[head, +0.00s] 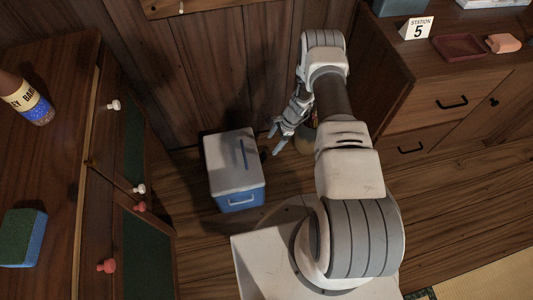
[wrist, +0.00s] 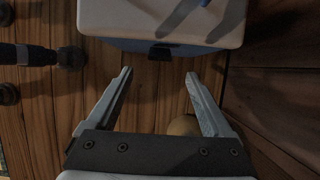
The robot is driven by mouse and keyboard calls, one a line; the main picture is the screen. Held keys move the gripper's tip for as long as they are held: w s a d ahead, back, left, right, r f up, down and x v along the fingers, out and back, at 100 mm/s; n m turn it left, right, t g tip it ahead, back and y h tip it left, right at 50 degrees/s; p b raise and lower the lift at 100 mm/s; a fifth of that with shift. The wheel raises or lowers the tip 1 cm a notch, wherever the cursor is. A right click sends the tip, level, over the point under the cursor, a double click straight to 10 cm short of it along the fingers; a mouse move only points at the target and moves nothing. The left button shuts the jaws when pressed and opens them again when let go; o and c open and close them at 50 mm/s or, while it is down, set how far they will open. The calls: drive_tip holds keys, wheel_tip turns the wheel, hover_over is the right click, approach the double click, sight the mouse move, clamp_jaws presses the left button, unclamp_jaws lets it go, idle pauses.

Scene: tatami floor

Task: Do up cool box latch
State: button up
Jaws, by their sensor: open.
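The cool box (head: 222,178) stands on the wooden floor, with a blue body and a white lid that looks down. A white handle (head: 240,201) is on its near side. My gripper (head: 273,141) is open and empty, just right of the box. In the wrist view the white lid (wrist: 115,18) fills the top, and a small dark latch (wrist: 160,53) sits at the box's lower edge. My fingers (wrist: 158,75) are spread apart on either side of the latch's line, short of it and not touching the box. Whether the latch is fastened I cannot tell.
A round tan object (head: 305,142) lies behind my gripper, and part of it shows between the fingers (wrist: 184,125). A cabinet with knobs (head: 140,188) stands left; a drawer cabinet (head: 440,100) stands right. A wooden wall (head: 220,70) is behind the box.

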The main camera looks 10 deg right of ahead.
sight(264, 155)
drive_tip(key=b+x, duration=0.2)
drive_tip(key=x, duration=0.5)
drive_tip(key=shift+a+f, duration=0.2)
drive_tip(key=shift+f, duration=0.05)
clamp_jaws()
drive_tip(key=shift+a+r+h, duration=0.1)
drive_tip(key=shift+a+h, duration=0.4)
drive_tip(key=shift+h, duration=0.2)
unclamp_jaws()
drive_tip(key=shift+r, duration=0.1)
